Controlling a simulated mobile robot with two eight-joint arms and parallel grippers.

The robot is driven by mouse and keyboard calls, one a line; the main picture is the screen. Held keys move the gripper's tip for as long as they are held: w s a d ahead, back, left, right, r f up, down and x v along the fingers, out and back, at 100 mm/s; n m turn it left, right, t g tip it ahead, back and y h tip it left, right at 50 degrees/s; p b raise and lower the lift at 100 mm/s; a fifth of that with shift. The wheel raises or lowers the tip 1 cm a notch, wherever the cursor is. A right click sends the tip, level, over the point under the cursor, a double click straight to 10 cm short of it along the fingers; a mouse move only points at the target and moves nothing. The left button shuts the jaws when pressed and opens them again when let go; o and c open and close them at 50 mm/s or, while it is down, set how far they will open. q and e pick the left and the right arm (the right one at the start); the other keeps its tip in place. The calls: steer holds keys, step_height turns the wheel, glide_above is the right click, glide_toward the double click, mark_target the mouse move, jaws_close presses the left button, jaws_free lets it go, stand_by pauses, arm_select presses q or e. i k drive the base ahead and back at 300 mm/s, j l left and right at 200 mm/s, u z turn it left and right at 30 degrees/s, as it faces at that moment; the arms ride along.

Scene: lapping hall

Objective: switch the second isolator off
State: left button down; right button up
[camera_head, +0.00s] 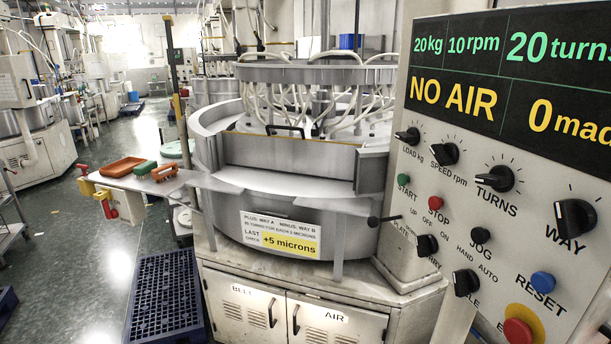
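No part that I can surely name as the second isolator shows. The lapping machine (290,185) stands in the middle. Below it are two closed cabinet doors, one lettered like "BELT" (244,308) and one marked AIR (337,322), each with a dark handle. The control panel (450,225) fills the right side, with a green START button (403,155), a red STOP button (435,203), several black knobs such as TURNS (495,179) and WAY (575,219), a blue RESET button (542,285) and a large red button (518,330). Neither of my grippers is in view.
A side shelf (147,182) at left holds an orange tray (122,166), a green block (145,168) and an orange piece (165,173). Red and yellow parts (107,204) sit at its left edge. A dark blue slatted platform (165,290) lies on the floor. The aisle (95,265) beyond is mostly open.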

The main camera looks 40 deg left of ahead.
mark_target(113, 213)
steer(key=u, duration=2.5)
steer(key=i+u, duration=0.1)
steer(key=i, duration=0.45)
steer(key=i+l+u, duration=0.15)
steer(key=i, duration=0.35)
steer(key=i+l+u, duration=0.1)
steer(key=i, duration=0.4)
steer(key=i+l+u, duration=0.1)
steer(key=i+l, duration=0.15)
steer(key=i, duration=0.3)
steer(key=i+l+u, duration=0.15)
steer(key=i, duration=0.35)
steer(key=l, duration=0.1)
